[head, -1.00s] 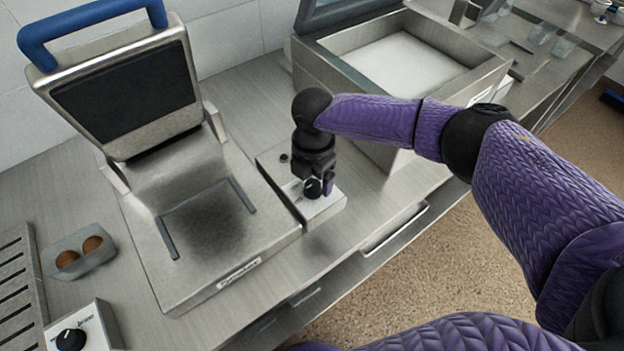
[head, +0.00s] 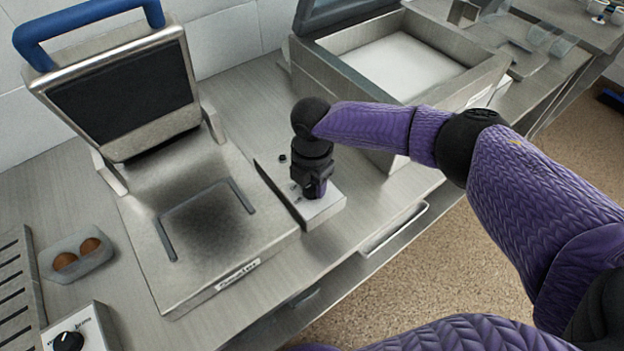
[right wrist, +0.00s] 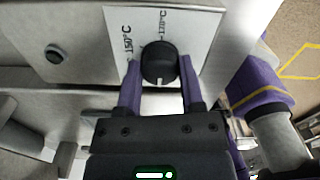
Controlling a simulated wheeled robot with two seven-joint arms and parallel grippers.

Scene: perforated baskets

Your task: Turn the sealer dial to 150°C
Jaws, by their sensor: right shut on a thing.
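The sealer dial (right wrist: 158,55) is a round black knob on a pale label plate (right wrist: 200,28) in the right wrist view. "150°C" is printed to its left and "170°C" above it. A white mark on the knob sits at its lower edge, on the side toward my gripper and away from both labels. My right gripper (right wrist: 160,68) is shut on the dial, with one purple finger on each side. In the head view my right gripper (head: 315,190) points down onto the small metal control box (head: 324,207) and hides the dial. My left gripper is not in view.
A metal press with a blue handle (head: 85,22) stands open at left. An open metal chamber (head: 400,65) is behind my right arm. At front left are a second dial box (head: 92,325) and a grey tray (head: 78,256) with two brown round things.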

